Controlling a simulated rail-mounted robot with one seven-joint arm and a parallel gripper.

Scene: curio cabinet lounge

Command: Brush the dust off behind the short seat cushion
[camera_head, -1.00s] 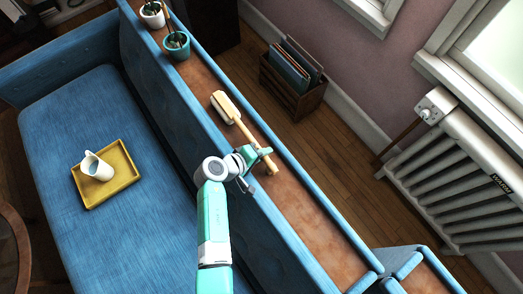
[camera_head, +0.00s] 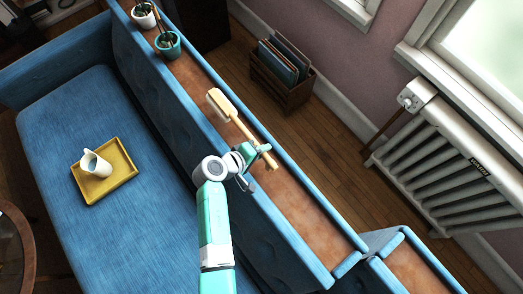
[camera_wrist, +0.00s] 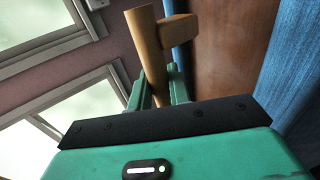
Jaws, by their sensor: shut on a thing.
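A wooden brush with pale bristles (camera_head: 219,105) is held over the brown ledge along the top of the blue sofa's back. My gripper (camera_head: 254,157) is shut on its wooden handle. In the wrist view the handle (camera_wrist: 146,45) stands between the two green fingers of my gripper (camera_wrist: 158,90). The brush head points toward the far left. The long blue seat (camera_head: 95,120) lies left of the sofa back (camera_head: 155,95). I cannot make out a separate short seat cushion or any dust. The area close behind my arm is hidden.
A yellow tray (camera_head: 119,160) with a white pitcher (camera_head: 97,165) rests on the seat. A white pot (camera_head: 144,17) and a teal pot (camera_head: 168,46) stand at the ledge's far end. A wooden crate (camera_head: 284,90) and a radiator (camera_head: 440,165) are on the right.

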